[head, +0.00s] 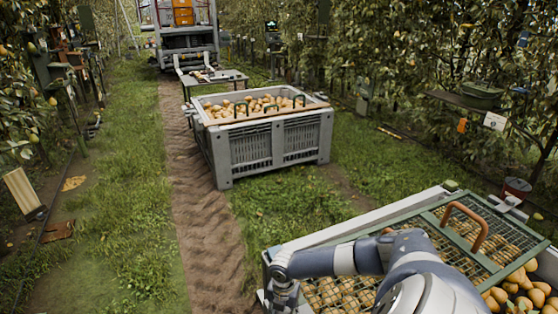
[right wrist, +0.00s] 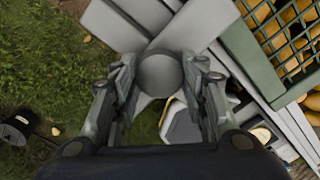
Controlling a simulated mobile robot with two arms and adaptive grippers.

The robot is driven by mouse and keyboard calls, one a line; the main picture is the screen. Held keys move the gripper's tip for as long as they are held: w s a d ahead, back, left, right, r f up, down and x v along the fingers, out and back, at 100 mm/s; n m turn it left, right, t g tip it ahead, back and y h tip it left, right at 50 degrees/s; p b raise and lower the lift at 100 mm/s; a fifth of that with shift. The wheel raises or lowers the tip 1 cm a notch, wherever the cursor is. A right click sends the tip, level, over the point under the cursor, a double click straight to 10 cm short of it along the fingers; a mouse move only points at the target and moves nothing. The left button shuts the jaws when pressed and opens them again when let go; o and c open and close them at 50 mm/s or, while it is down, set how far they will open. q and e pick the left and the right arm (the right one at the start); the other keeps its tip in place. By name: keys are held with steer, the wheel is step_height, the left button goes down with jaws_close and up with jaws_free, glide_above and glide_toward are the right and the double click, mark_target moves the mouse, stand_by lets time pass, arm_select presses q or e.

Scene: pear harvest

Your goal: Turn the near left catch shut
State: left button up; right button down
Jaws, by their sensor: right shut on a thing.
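The near bin (head: 342,238) stands at the lower right in the head view, with a green-framed mesh lid (head: 437,222) over pears and an orange handle (head: 466,216). My right gripper (head: 284,293) is at the bin's near left corner. In the right wrist view, my right gripper (right wrist: 160,80) is shut on a round grey catch (right wrist: 159,72), one finger on each side. The gripper and arm hide this catch in the head view. The lid's green mesh (right wrist: 282,30) shows at the upper right of the wrist view. My left gripper is not in view.
A second grey bin (head: 270,146) full of pears stands further back, with a small table (head: 216,77) and a vehicle (head: 186,38) behind it.

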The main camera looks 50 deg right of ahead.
steer(key=c, duration=0.9)
jaws_free()
steer(key=shift+c, duration=0.2)
steer(key=shift+r, duration=0.1)
steer(key=shift+r, duration=0.25)
step_height(320, 180, up, 11)
steer(key=shift+r, duration=0.15)
steer(key=shift+a, duration=0.1)
